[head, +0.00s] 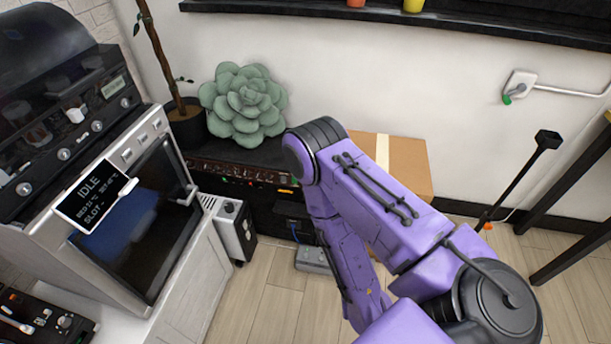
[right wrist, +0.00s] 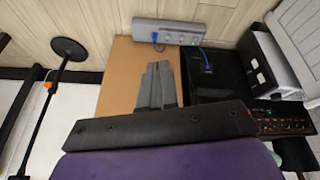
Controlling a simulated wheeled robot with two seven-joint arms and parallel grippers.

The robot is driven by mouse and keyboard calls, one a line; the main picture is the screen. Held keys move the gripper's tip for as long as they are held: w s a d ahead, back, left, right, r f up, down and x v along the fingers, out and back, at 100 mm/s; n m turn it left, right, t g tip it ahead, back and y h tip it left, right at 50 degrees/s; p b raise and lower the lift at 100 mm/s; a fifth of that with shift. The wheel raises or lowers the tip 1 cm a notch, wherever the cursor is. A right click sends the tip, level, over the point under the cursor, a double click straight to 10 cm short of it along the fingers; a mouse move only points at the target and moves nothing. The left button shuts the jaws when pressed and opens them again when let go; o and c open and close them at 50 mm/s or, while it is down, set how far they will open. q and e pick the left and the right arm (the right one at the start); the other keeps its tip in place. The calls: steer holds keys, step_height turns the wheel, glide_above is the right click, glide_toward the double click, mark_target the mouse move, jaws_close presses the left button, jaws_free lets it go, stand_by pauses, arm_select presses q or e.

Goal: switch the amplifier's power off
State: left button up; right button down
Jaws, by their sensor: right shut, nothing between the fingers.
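The amplifier (head: 232,172) is a wide black unit with a row of knobs and small lit points on its front, under the plant by the back wall. My purple right arm hides its right end. In the right wrist view, part of a black knobbed front (right wrist: 284,118) shows at the right edge. My right gripper (right wrist: 157,70) is shut and empty, with its grey fingers together, left of that front and over the cardboard box. In the head view it is hidden by my arm. I cannot make out the power switch. My left gripper is out of view.
A cardboard box (head: 403,165) stands right of the amplifier. A white-sided unit (head: 235,230) and an oven reading IDLE (head: 125,240) stand left. Wooden floor (head: 265,305) is clear in front.

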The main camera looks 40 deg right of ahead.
steer(key=w+d+f+n+t+h+b, duration=0.1)
steer(key=w+f+n+t+b, duration=0.2)
steer(key=w, duration=0.4)
steer(key=w+d+f+n+t+h+b, duration=0.1)
steer(key=w+f+n+h+b, duration=0.1)
steer(key=w+f+b, duration=0.4)
steer(key=w+d+f+n+t+h+b, duration=0.1)
steer(key=w+n+t+b, duration=0.2)
steer(key=w, duration=0.5)
steer(key=w+a+r+n+t+h+b, duration=0.1)
steer(key=w+r+n+h+b, duration=0.2)
steer(key=w+b, duration=0.4)
steer(key=w+a+n+t+h+b, duration=0.1)
steer(key=w+n+h+b, duration=0.3)
steer(key=w, duration=0.6)
steer(key=r+b+x, duration=0.1)
steer(key=b+x, duration=0.2)
steer(key=x, duration=1.1)
steer(key=shift+r, duration=0.25)
